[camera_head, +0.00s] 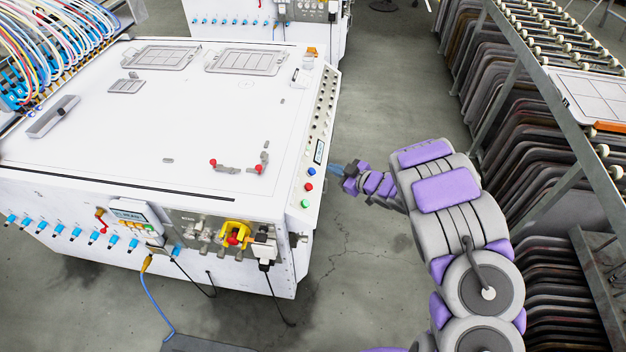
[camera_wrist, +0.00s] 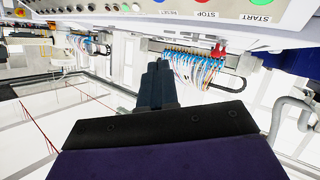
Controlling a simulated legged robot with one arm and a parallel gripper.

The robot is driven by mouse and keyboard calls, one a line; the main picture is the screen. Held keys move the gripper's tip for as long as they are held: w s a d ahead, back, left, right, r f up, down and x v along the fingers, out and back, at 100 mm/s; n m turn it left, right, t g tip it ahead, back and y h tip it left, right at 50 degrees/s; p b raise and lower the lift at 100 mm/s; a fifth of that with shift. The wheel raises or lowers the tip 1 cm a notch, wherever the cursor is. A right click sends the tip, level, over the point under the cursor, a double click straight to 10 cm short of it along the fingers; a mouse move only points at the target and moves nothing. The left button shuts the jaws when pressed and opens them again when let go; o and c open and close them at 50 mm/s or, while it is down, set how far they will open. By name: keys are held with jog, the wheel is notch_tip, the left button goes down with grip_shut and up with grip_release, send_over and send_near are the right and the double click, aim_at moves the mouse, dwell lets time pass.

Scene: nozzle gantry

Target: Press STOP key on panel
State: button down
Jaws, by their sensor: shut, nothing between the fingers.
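The control panel (camera_head: 319,140) runs along the right edge of the white machine. Near its front end sit a blue button (camera_head: 311,171), a red button (camera_head: 308,186) and a green button (camera_head: 305,203). In the wrist view, the STOP label (camera_wrist: 207,14) lies by the red button (camera_wrist: 209,2), which is cut by the top edge. The RESET label (camera_wrist: 171,12) and START label (camera_wrist: 261,19) are on either side. My gripper (camera_head: 336,168) is shut and empty, just right of the panel near the blue and red buttons. Its fingers (camera_wrist: 160,66) appear below the panel in the wrist view, with no visible contact.
A yellow-and-red switch (camera_head: 236,234) and a small display box (camera_head: 134,215) are on the machine's front. A rack of grey panels (camera_head: 530,150) stands at the right. Cables hang from the front.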

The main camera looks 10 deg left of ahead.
aim_at(309, 187)
jog(key=shift+s+a, duration=0.1)
jog(key=shift+a, duration=0.05)
jog(key=shift+a+f+b, duration=0.65)
jog(key=shift+a+f, duration=0.2)
jog(key=shift+f, duration=0.35)
jog(key=shift+a+f+b, duration=0.7)
jog(key=shift+a+f, duration=0.1)
jog(key=shift+f, duration=0.45)
jog(key=shift+a+f+b, duration=0.65)
jog(key=shift+a+f, duration=0.2)
jog(key=shift+f, duration=0.35)
jog(key=shift+a+f, duration=0.1)
jog(key=shift+a+f, duration=0.1)
jog(key=shift+f, duration=0.1)
